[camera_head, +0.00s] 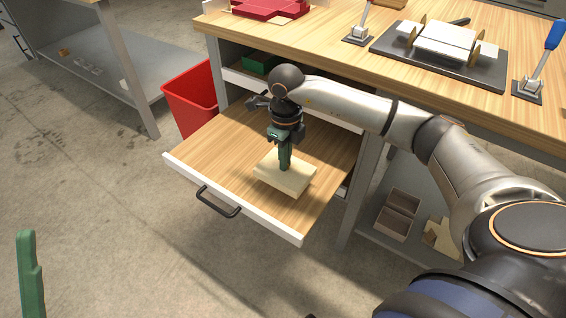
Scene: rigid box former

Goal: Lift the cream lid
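The cream lid (300,182) is a flat, pale rectangular piece in the pulled-out wooden drawer (215,150). I cannot tell whether it rests flat on the drawer floor or is slightly raised. My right gripper (285,166) points straight down over the lid, its green fingertips at the lid's top, near the middle. The fingers line up from this side, so their gap and any grip on the lid are hidden. Part of my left gripper (31,275), a green finger, shows at the lower left edge, far from the lid; the rest is out of frame.
The workbench top (320,40) overhangs the drawer's back. A red bin (190,95) stands left of the drawer. The bench carries a black-based fixture (440,50) and blue-handled clamp (540,65). Small boxes (398,213) sit on the lower shelf. Floor in front is clear.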

